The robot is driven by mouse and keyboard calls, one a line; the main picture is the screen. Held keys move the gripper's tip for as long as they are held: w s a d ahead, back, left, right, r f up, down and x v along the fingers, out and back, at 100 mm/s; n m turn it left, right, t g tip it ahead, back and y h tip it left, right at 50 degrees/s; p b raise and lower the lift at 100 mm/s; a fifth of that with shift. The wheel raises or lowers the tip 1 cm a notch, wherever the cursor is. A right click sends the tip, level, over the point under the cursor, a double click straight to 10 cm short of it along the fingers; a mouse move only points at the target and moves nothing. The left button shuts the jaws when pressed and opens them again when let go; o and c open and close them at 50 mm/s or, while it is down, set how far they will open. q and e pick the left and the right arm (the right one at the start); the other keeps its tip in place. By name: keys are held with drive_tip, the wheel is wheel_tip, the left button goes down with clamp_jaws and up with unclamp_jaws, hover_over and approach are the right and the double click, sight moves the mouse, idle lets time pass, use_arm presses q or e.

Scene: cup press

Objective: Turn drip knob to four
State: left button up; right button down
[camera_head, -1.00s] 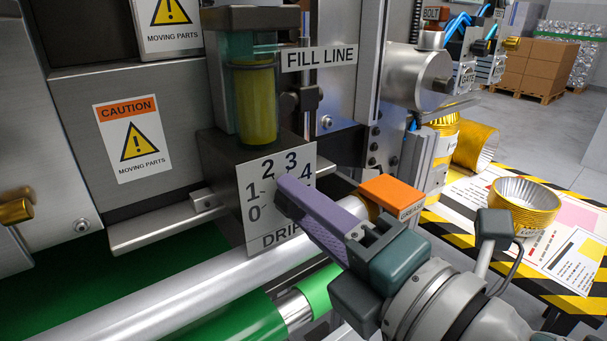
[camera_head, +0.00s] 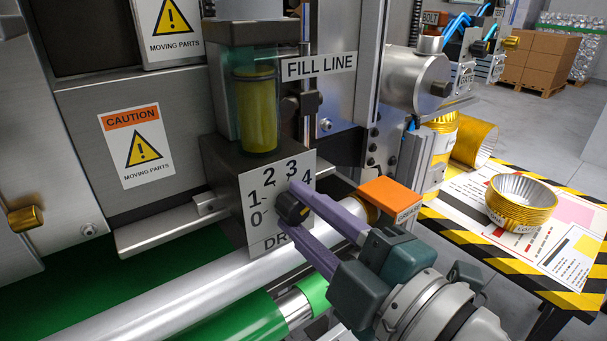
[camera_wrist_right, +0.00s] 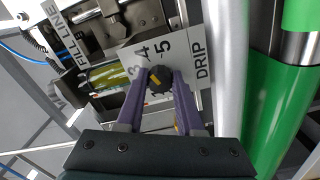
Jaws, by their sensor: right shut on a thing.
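The drip knob (camera_head: 292,208) is a small dark round knob on the white dial plate (camera_head: 270,238), which carries printed numbers and the word DRIP. My right gripper (camera_head: 289,205) has its two purple fingers on either side of the knob, shut on it. In the right wrist view the knob (camera_wrist_right: 160,78) sits between the fingertips, with a yellow mark on its face. The numbers 4 and 5 show beside it there. I cannot tell for sure which number the mark points at. My left gripper is not in view.
A steel roller (camera_head: 200,282) and green belt (camera_head: 160,262) run below the dial. An orange block (camera_head: 390,196) stands close to my right gripper. A sight glass with yellow liquid (camera_head: 256,110) is above. Gold cups (camera_head: 521,204) stand on the striped table at right.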

idle(0.4)
drive_tip(key=c, duration=0.9)
unclamp_jaws()
drive_tip(key=shift+c, duration=0.2)
drive_tip(key=o, duration=0.4)
drive_tip(key=v, duration=1)
